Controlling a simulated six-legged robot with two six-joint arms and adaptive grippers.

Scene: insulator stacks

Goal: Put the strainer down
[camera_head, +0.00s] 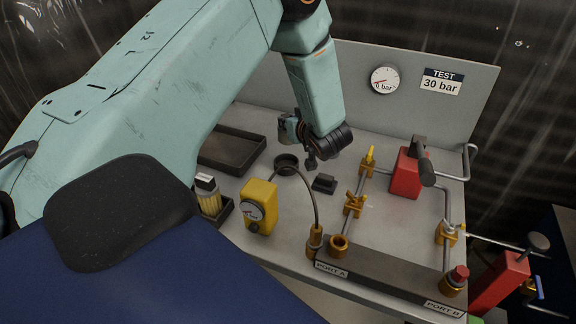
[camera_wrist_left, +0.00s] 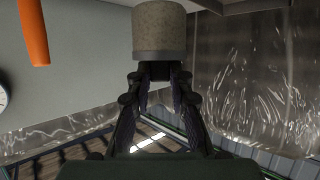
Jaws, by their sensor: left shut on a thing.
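My left gripper (camera_wrist_left: 160,78) is shut on the strainer (camera_wrist_left: 159,28) in the left wrist view. The strainer is a beige, speckled cylinder with a smooth grey band at the end nearest the fingers. In the head view my left arm reaches over the bench from the left, and its dark end hangs above the middle of the bench. The fingers and the strainer cannot be made out clearly there. My right gripper is in neither view.
The bench holds an empty-looking dark tray (camera_head: 244,153), a yellow gauge unit (camera_head: 262,203), a dark ring (camera_head: 287,160), a small black block (camera_head: 324,183), brass fittings with pipes and a red unit (camera_head: 405,178). A white-capped yellow item (camera_head: 207,193) stands in a small tray. A backboard (camera_head: 440,125) rises behind.

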